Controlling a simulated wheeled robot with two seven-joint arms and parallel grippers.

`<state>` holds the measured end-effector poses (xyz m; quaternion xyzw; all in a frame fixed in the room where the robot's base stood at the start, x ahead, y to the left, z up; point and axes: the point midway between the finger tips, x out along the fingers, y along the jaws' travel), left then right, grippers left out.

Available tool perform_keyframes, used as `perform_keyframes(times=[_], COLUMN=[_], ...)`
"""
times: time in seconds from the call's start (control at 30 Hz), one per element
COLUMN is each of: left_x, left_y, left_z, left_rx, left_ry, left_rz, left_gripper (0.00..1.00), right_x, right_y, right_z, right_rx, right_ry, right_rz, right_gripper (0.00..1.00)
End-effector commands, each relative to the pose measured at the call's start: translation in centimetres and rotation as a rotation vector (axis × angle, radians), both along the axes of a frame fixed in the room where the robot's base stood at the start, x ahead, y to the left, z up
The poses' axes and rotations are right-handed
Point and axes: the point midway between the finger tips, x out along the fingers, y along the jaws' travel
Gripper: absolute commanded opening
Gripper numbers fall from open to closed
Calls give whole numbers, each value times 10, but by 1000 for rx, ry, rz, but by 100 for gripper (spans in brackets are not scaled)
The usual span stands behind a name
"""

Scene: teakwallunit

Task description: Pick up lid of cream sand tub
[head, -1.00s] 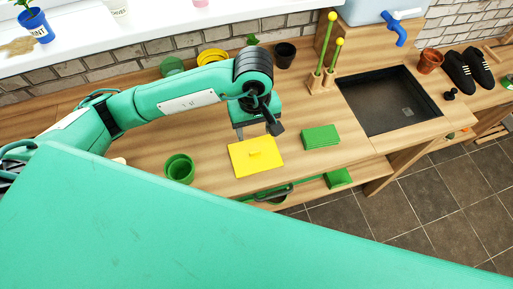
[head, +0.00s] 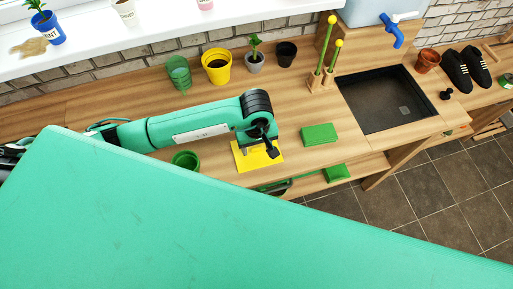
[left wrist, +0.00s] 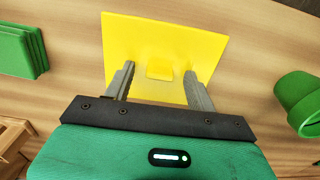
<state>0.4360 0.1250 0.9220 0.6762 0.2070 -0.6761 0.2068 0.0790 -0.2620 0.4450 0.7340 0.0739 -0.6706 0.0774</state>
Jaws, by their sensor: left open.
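A flat yellow square lid (head: 243,161) with a small raised block handle lies on the wooden bench, partly hidden by my left arm in the head view. In the left wrist view the lid (left wrist: 152,32) fills the upper middle, and its handle (left wrist: 160,70) lies between the two fingers. My left gripper (left wrist: 158,82) is open, one finger on each side of the handle, with gaps showing on both sides. I cannot tell a cream tub apart in these frames. My right gripper is not in view.
A green block stack (head: 320,134) lies right of the lid, and a green pot (head: 186,160) stands left of it. A yellow pot (head: 216,67), plant pot (head: 255,62) and black pot (head: 287,54) stand behind. A dark sink (head: 385,100) is farther right.

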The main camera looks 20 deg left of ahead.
Motion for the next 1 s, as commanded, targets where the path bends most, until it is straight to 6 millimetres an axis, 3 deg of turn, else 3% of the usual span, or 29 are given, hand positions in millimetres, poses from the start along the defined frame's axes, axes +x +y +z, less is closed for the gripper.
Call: perform_keyframes(times=[0.2, 0.43, 0.77, 1.0], left_x=[0, 0, 0, 2], left_y=[0, 0, 0, 0], left_z=[-1, -1, 1, 21], left_rx=[0, 0, 0, -1], left_ry=[0, 0, -1, -6], left_rz=[0, 0, 0, -1], left_gripper=[54, 9, 8, 8], right_x=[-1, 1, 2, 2], right_y=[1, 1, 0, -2], right_z=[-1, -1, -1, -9], right_rx=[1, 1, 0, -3], right_ry=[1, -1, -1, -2], right_rz=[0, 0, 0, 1], right_gripper=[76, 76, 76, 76])
